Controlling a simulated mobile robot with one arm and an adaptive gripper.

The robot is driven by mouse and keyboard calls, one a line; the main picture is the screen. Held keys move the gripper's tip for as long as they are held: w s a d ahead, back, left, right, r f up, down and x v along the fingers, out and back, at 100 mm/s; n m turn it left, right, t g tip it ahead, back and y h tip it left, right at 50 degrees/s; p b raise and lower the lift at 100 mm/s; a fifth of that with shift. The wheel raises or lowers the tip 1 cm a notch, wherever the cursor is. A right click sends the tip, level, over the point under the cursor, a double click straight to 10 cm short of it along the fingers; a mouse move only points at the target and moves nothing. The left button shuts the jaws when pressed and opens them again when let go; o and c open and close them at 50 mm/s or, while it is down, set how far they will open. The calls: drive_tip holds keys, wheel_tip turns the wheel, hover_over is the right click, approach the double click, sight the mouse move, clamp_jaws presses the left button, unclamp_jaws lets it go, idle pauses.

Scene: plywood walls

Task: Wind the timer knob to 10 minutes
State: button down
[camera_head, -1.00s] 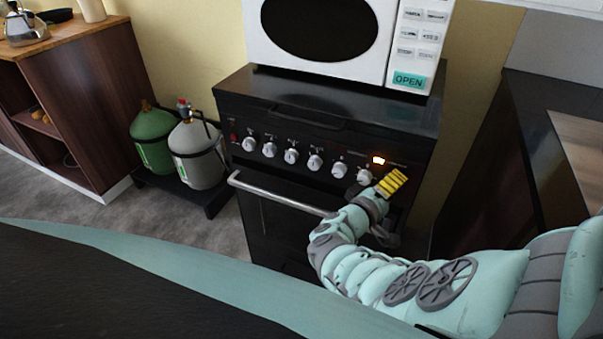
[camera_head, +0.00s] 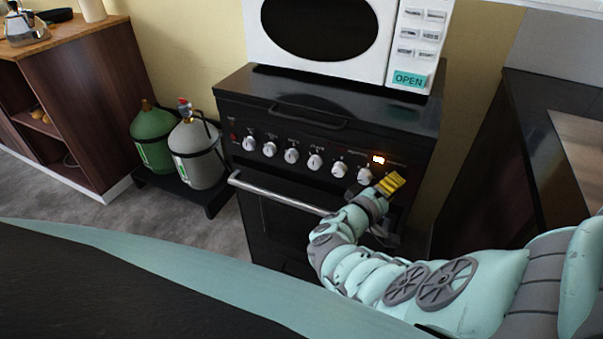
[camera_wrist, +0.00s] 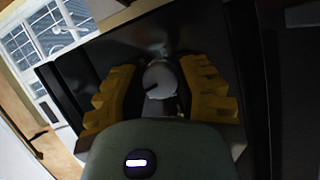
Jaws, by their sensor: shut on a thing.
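My gripper (camera_head: 390,184) has yellow fingers and is at the right end of the black stove's (camera_head: 290,107) row of knobs. A short dark mark shows on the knob's face. In the head view this knob is hidden behind the fingers. I cannot read any minute scale around it. A small lit display (camera_head: 378,159) glows above and left of the gripper.
A white knob (camera_head: 364,175) sits close to the left of my gripper, with several more along the panel. The oven handle (camera_head: 275,192) runs below. A white microwave (camera_head: 330,40) stands on the stove. A dark counter (camera_head: 545,130) is on the right.

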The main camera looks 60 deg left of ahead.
idle(0.8)
drive_tip(key=c, duration=0.6)
unclamp_jaws()
drive_tip(key=s, duration=0.4)
drive_tip(key=s+d, duration=0.1)
drive_tip(key=s, duration=0.3)
drive_tip(key=s+d, duration=0.1)
drive_tip(key=s, duration=0.3)
drive_tip(key=shift+r, duration=0.25)
drive_tip(key=shift+w, duration=0.1)
